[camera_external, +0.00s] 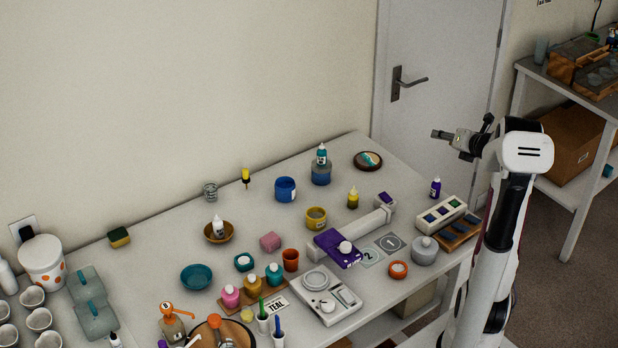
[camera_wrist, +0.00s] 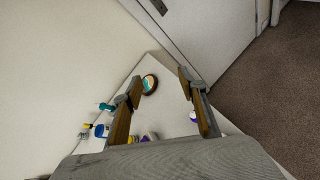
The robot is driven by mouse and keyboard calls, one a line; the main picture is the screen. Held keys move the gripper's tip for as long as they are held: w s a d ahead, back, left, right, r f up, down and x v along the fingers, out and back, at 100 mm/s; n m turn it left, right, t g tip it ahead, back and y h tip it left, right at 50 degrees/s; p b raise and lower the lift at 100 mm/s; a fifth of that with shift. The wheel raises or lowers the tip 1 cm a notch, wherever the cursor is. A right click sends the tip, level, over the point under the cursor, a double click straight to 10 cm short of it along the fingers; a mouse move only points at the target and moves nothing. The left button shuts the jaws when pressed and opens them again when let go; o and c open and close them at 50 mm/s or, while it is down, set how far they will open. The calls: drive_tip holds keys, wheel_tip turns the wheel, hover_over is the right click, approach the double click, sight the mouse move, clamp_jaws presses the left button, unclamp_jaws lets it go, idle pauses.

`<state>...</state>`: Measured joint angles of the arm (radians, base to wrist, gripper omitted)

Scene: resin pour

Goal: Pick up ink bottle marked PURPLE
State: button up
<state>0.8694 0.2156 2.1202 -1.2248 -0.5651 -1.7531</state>
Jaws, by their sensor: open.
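A small dark purple bottle (camera_external: 435,188) stands upright near the right end of the table, behind the rack of dark blocks. Its label is too small to read. In the wrist view a small purple and white thing (camera_wrist: 193,117) shows beside the right finger, partly hidden by it; it looks like the same bottle. My gripper (camera_external: 458,134) is in the air above and to the right of the bottle, clear of the table. In the wrist view my gripper (camera_wrist: 160,82) is open, with nothing between its fingers.
A white rack (camera_external: 440,213) and a grey lidded jar (camera_external: 424,250) stand in front of the bottle. The table's far right corner is mostly bare.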

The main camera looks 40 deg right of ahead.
drive_tip(key=s+d+f+n+y, duration=0.3)
drive_tip(key=s+f+n, duration=0.1)
drive_tip(key=f+n, duration=0.35)
drive_tip(key=n+y, duration=0.4)
drive_tip(key=n, duration=0.1)
approach(431, 187)
drive_tip(key=shift+s+d+f+m+t, duration=0.15)
drive_tip(key=shift+d+f, duration=0.05)
drive_tip(key=shift+d, duration=0.4)
drive_tip(key=shift+s+d+f+m+t, duration=0.1)
drive_tip(key=shift+s+d+f+t, duration=0.05)
drive_tip(key=shift+d, duration=0.45)
drive_tip(key=shift+s+a+f, duration=0.15)
drive_tip(key=shift+s+f, duration=0.05)
drive_tip(key=shift+s, duration=0.15)
drive_tip(key=shift+w, duration=0.15)
drive_tip(key=shift+x, duration=2.85)
drive_tip(key=shift+a, duration=0.1)
drive_tip(key=shift+x, duration=3)
